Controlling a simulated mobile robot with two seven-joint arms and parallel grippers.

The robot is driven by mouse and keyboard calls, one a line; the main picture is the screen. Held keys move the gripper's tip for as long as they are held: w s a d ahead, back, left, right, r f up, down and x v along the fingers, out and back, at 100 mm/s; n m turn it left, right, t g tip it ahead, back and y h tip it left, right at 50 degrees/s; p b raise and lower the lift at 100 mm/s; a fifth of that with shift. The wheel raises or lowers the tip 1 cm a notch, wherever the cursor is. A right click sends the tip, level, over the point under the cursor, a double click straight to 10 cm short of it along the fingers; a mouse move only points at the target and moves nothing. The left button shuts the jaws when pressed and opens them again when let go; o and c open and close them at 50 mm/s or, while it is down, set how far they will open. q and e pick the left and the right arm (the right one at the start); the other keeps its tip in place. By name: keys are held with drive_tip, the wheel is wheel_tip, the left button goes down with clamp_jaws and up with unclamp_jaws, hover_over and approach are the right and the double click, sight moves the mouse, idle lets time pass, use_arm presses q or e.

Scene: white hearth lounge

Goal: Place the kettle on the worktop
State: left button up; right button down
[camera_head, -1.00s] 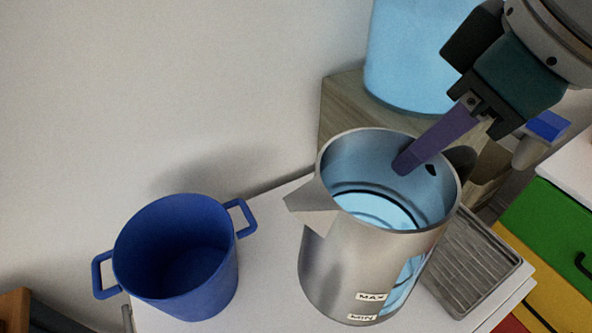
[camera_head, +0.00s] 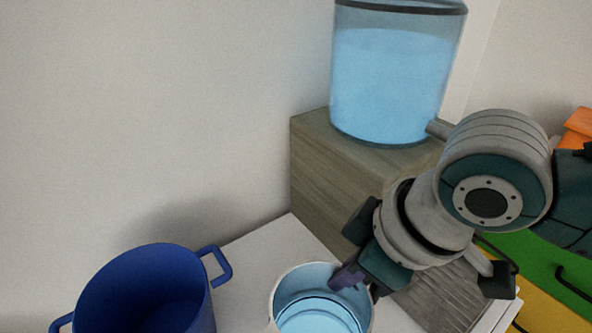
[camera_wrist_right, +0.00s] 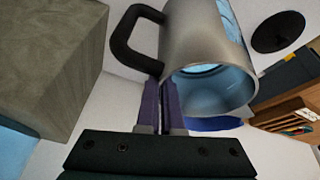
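The steel kettle (camera_head: 275,312) is at the bottom of the head view, cut off by the frame edge, with blue water inside. In the right wrist view the kettle (camera_wrist_right: 195,40) shows its black handle and open rim. My right gripper (camera_head: 345,278) is at the rim on the handle side. Its purple fingers (camera_wrist_right: 160,100) are close together at the wall, one seen inside the opening, and look shut on the rim. The white worktop (camera_head: 262,250) lies around the kettle; the kettle's base is hidden in the head view. My left gripper is not in view.
A blue pot (camera_head: 150,285) stands left of the kettle. A water dispenser (camera_head: 390,85) sits on a wooden block (camera_head: 335,170) behind. A ridged drip tray (camera_head: 440,300) is at right, beside green and yellow drawers (camera_head: 530,265). White surface shows between pot and block.

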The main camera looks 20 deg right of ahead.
sight(342, 291)
drive_tip(key=shift+w+f+b, duration=0.1)
drive_tip(key=shift+f+b, duration=0.35)
drive_tip(key=shift+f, duration=1.75)
drive_tip(key=c, duration=1.5)
unclamp_jaws()
drive_tip(key=shift+f, duration=0.25)
drive_tip(key=o, duration=0.4)
drive_tip(key=shift+r, duration=0.1)
